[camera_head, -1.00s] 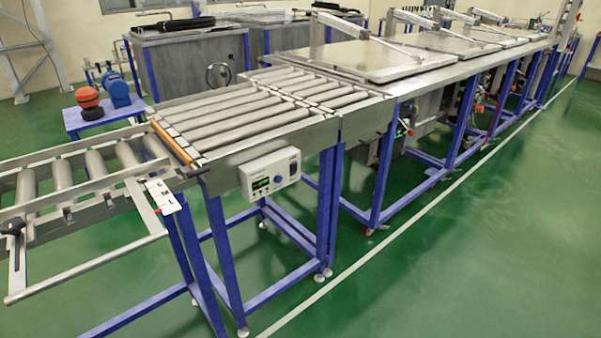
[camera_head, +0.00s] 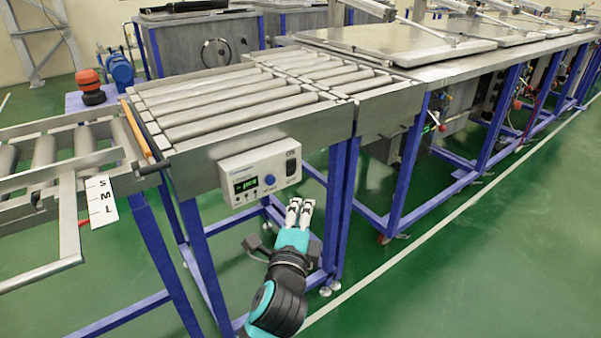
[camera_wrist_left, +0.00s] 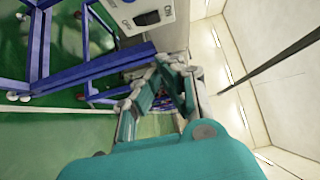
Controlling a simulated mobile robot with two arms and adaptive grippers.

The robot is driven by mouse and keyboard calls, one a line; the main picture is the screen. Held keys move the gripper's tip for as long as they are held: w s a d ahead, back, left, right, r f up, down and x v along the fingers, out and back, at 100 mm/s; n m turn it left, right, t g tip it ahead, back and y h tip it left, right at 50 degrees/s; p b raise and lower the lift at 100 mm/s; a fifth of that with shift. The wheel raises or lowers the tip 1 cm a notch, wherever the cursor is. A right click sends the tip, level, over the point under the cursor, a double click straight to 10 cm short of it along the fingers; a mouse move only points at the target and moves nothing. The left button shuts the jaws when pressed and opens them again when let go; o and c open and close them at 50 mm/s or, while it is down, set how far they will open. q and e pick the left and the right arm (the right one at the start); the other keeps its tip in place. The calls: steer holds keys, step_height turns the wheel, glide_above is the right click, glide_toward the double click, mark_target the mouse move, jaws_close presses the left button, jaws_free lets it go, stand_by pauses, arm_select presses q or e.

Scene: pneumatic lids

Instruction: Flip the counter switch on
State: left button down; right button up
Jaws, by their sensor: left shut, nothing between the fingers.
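The counter (camera_head: 259,172) is a white box on the side of the roller conveyor, with a green display at left and a blue knob. Its dark switch (camera_head: 291,167) is at the right end of the face. In the left wrist view the box (camera_wrist_left: 135,17) shows at the top, with the dark switch (camera_wrist_left: 147,18) on it. My left gripper (camera_head: 300,203) is just below and to the right of the counter, pointing up toward it, shut and empty, apart from the switch. The switch's position is too small to tell. My right gripper is not in view.
The roller conveyor (camera_head: 230,105) on blue legs stands behind and above the gripper. An S-M-L label plate (camera_head: 101,201) sticks out at left. Tables with metal lids (camera_head: 400,45) run off to the right. The green floor (camera_head: 480,270) in front is clear.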

arm_select(q)
steer(key=shift+s, duration=0.15)
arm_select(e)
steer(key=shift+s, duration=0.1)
arm_select(q)
steer(key=shift+w+a+b, duration=0.2)
steer(key=shift+w+b, duration=0.1)
steer(key=shift+w, duration=3.05)
steer(key=shift+w+a+b, duration=0.2)
steer(key=shift+w+b, duration=0.05)
steer(key=shift+w, duration=3.05)
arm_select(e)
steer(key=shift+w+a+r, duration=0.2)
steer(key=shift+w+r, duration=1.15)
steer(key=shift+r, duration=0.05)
arm_select(q)
steer(key=shift+w+a+r+p, duration=0.2)
steer(key=shift+w+r+p, duration=0.1)
steer(key=shift+p, duration=0.5)
steer(key=shift+f, duration=0.2)
steer(key=s+a, duration=0.2)
steer(key=s, duration=1)
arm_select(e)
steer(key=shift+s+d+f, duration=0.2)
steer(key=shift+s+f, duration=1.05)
